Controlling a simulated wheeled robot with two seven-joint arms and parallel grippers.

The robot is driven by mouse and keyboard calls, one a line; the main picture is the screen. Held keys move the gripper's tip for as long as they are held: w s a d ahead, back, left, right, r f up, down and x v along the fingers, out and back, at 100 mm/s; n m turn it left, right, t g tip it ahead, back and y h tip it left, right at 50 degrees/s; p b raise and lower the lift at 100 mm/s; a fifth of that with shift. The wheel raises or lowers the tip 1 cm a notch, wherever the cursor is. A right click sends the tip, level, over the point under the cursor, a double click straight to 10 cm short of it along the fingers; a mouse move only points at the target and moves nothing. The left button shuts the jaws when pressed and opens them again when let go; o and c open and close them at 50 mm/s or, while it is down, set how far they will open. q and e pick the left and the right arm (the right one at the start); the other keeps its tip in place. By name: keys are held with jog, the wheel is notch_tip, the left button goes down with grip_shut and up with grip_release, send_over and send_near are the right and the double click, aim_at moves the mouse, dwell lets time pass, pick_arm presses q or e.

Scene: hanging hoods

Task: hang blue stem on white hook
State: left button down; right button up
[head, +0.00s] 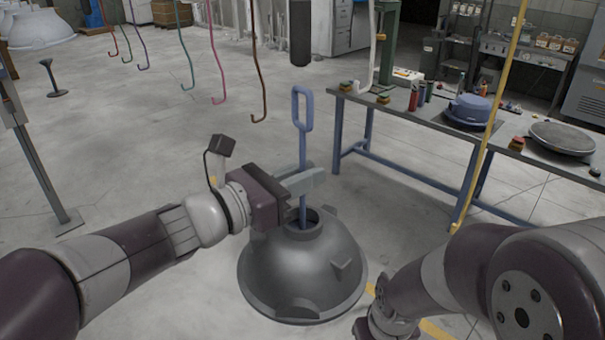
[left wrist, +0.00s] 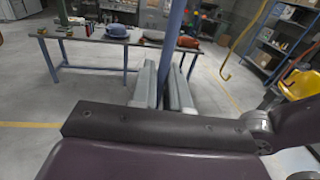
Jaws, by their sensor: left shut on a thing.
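The blue stem (head: 302,150) stands upright with a long loop at its top. A dark grey bell-shaped hood (head: 300,265) hangs at its lower end. My left gripper (head: 303,183) is shut on the stem just above the hood's neck. In the left wrist view the stem (left wrist: 172,42) rises between the two fingers (left wrist: 163,88). The white hook (head: 371,45) hangs to the right of and beyond the stem's loop, apart from it, by the workbench's left end. My right arm shows at the lower right; its gripper is out of sight.
A workbench (head: 430,125) with cans, a blue hood (head: 472,110) and a flat grey disc (head: 562,138) stands at the right. A yellow hook (head: 490,130) hangs before it. Other coloured hooks, including a brown one (head: 258,80), hang at the back left. Floor at left is mostly clear.

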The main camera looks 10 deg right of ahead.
pick_arm(q)
jog(key=p+x, duration=0.1)
jog(key=x, duration=0.2)
jog(key=shift+w+a+r+p, duration=0.15)
jog(key=shift+w+p, duration=0.1)
jog(key=shift+p, duration=0.15)
jog(key=p+x, duration=0.1)
jog(key=x, duration=0.1)
jog(key=p+x, duration=0.1)
jog(key=x, duration=0.1)
jog(key=shift+w, duration=0.4)
jog(key=shift+f, duration=0.2)
jog(key=shift+w+d+b, duration=0.2)
jog(key=shift+d+b, duration=0.2)
jog(key=shift+w, duration=0.1)
